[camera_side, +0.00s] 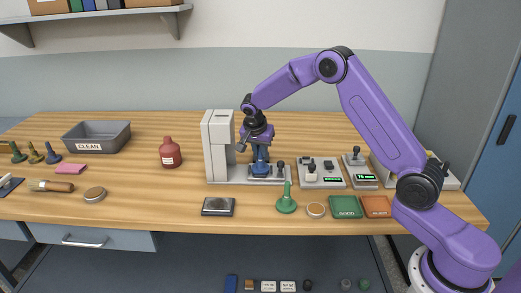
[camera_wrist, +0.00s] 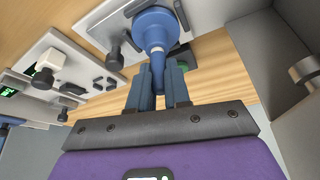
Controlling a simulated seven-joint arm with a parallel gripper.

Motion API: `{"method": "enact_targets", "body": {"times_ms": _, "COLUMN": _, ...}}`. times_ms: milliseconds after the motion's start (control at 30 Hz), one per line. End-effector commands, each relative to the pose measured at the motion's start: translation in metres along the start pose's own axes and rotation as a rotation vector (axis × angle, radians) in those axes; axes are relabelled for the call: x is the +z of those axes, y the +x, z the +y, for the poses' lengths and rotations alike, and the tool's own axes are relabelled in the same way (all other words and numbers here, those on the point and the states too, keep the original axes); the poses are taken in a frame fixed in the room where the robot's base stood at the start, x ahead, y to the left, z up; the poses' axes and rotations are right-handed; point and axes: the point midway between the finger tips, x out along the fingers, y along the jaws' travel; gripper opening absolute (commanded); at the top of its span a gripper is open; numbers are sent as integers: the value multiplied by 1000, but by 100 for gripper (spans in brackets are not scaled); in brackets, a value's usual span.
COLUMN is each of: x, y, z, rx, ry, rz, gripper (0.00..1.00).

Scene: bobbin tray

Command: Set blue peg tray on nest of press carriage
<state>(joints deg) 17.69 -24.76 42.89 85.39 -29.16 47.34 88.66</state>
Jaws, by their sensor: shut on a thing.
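The blue peg tray (camera_wrist: 156,30) has a round base and a tapering upright stem in the wrist view. My gripper (camera_wrist: 158,88) is shut on its stem. In the side view my gripper (camera_side: 259,140) points down beside the tall pale press (camera_side: 218,140), with the blue peg tray (camera_side: 260,160) below its fingers. The tray's base is at the press carriage (camera_wrist: 105,22), a grey block with a dark-knobbed lever beside it. The nest is hidden under the base, so I cannot tell whether the tray is fully seated.
Control boxes (camera_side: 321,173) stand right of the press. A green peg tray (camera_side: 287,203), a scale (camera_side: 218,206), a green mat (camera_side: 346,207) and an orange mat (camera_side: 377,206) lie along the front.

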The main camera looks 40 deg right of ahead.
Motion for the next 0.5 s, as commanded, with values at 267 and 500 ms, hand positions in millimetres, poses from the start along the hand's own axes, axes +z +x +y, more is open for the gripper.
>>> {"method": "enact_targets", "body": {"times_ms": 267, "x": 0, "y": 0, "z": 0, "rx": -1, "ry": 0, "rz": 0, "gripper": 47}}
{"method": "enact_targets", "body": {"times_ms": 500, "x": 0, "y": -7, "z": -1, "rx": -3, "ry": 0, "rz": 1, "gripper": 47}}
